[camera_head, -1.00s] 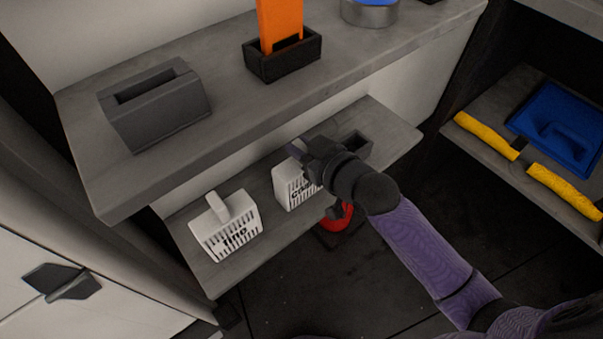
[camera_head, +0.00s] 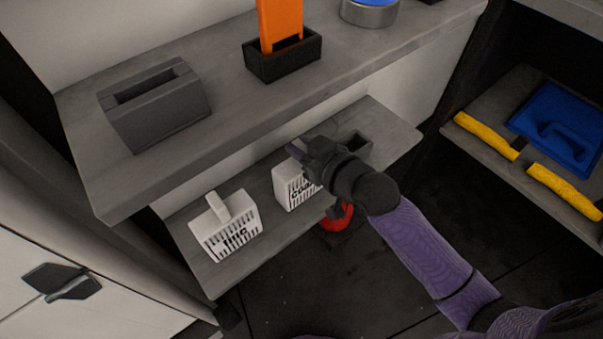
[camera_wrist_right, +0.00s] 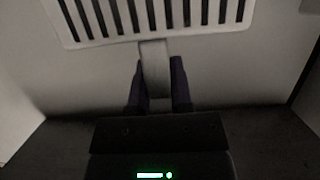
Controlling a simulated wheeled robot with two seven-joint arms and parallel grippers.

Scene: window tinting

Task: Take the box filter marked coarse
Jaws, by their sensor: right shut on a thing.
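The coarse box filter (camera_head: 294,190) is a white slatted box on the lower shelf, its dark lettering partly hidden by my right gripper (camera_head: 300,150). In the right wrist view my right gripper (camera_wrist_right: 158,85) is shut on the handle of this filter (camera_wrist_right: 150,22), one finger on each side. A second white box filter (camera_head: 232,234), marked "FINE" as far as I can read, stands to the left on the same shelf with its handle up. My left gripper is not in view.
The upper shelf (camera_head: 225,92) overhangs the lower shelf (camera_head: 222,272). On it are a grey slotted block (camera_head: 155,108) and a black holder (camera_head: 283,66) with an orange piece. A red object (camera_head: 338,217) shows below my right arm. A blue tray (camera_head: 560,125) lies far right.

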